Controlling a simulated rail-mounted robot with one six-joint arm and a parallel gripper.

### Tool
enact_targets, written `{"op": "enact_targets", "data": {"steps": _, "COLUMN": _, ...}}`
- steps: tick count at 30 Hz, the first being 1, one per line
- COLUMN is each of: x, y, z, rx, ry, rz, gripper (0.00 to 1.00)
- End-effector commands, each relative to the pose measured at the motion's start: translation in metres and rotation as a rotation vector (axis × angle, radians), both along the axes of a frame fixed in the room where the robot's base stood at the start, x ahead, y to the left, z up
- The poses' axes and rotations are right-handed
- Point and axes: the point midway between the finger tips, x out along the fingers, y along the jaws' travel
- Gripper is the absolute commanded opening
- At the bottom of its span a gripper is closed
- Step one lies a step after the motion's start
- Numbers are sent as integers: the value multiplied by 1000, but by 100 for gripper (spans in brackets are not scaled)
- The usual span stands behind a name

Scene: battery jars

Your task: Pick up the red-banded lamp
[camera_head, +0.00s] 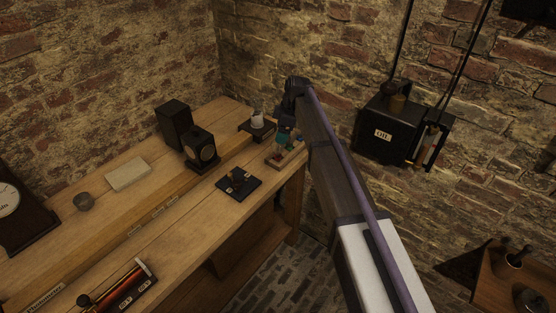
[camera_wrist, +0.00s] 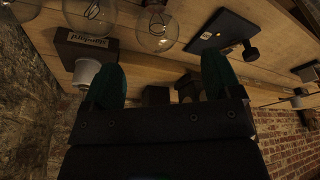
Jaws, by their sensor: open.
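A dark block (camera_head: 256,132) with a white piece (camera_head: 257,120) stands behind the tray. A black plate (camera_head: 239,183) with a small fitting lies to its left. A dark dial box (camera_head: 201,149) stands farther left. A black box (camera_head: 390,130) hangs at the right.

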Motion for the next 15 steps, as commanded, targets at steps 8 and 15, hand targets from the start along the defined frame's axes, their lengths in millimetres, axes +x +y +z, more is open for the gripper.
{"op": "enact_targets", "data": {"steps": 8, "x": 0, "y": 7, "z": -23, "rx": 0, "ry": 0, "rz": -1, "gripper": 84}}
{"op": "enact_targets", "data": {"steps": 15, "x": 1, "y": 20, "z": -66, "rx": 0, "ry": -1, "rz": -1, "gripper": 84}}
